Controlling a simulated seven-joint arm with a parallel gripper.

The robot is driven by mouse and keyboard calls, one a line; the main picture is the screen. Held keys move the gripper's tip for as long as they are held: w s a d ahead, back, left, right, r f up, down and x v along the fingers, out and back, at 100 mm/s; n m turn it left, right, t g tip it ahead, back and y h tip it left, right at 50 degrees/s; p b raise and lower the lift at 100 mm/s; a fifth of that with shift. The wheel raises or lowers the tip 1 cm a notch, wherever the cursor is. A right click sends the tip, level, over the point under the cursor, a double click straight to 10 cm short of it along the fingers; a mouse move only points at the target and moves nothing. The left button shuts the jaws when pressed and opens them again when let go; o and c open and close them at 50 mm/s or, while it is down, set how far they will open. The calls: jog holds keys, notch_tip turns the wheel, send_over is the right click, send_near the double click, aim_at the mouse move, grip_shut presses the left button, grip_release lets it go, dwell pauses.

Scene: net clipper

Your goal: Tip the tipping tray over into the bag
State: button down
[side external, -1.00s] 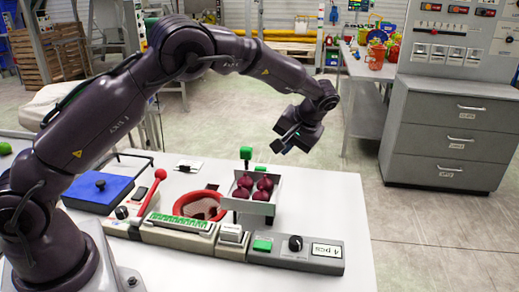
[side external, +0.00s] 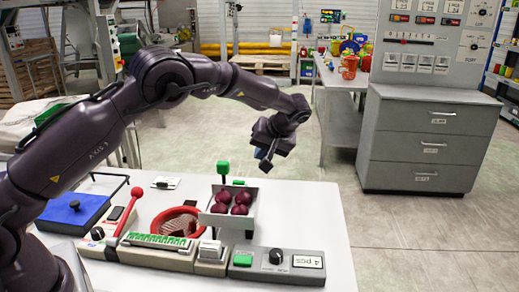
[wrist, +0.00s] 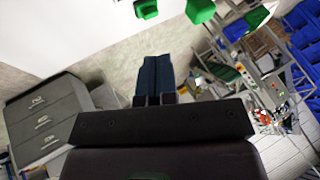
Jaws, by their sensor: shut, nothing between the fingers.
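The tipping tray (side external: 226,222) is a pale open tray holding several dark red onions (side external: 231,203). It stands level on the table, with a green knob (side external: 222,167) on a stalk at its back. The bag is a net in a red ring (side external: 161,217), just left of the tray; its lower part is hidden. My gripper (side external: 265,165) is in the air to the right of and above the tray, apart from it. In the wrist view its dark blue fingers (wrist: 155,72) are together and empty. A green knob (wrist: 200,10) shows at that view's top edge.
A control strip with a green button (side external: 243,260), black dial and "4 pcs" display runs along the front. A red-knobbed lever (side external: 136,193) and blue plate (side external: 75,209) are on the left. The table (side external: 305,225) right of the tray is clear.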

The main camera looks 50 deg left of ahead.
jog(key=s+a+f, duration=0.3)
jog(key=a+f, duration=0.2)
jog(key=a, duration=0.1)
jog(key=shift+s+a, duration=0.15)
jog(key=shift+a, duration=0.25)
jog(key=shift+f, duration=0.1)
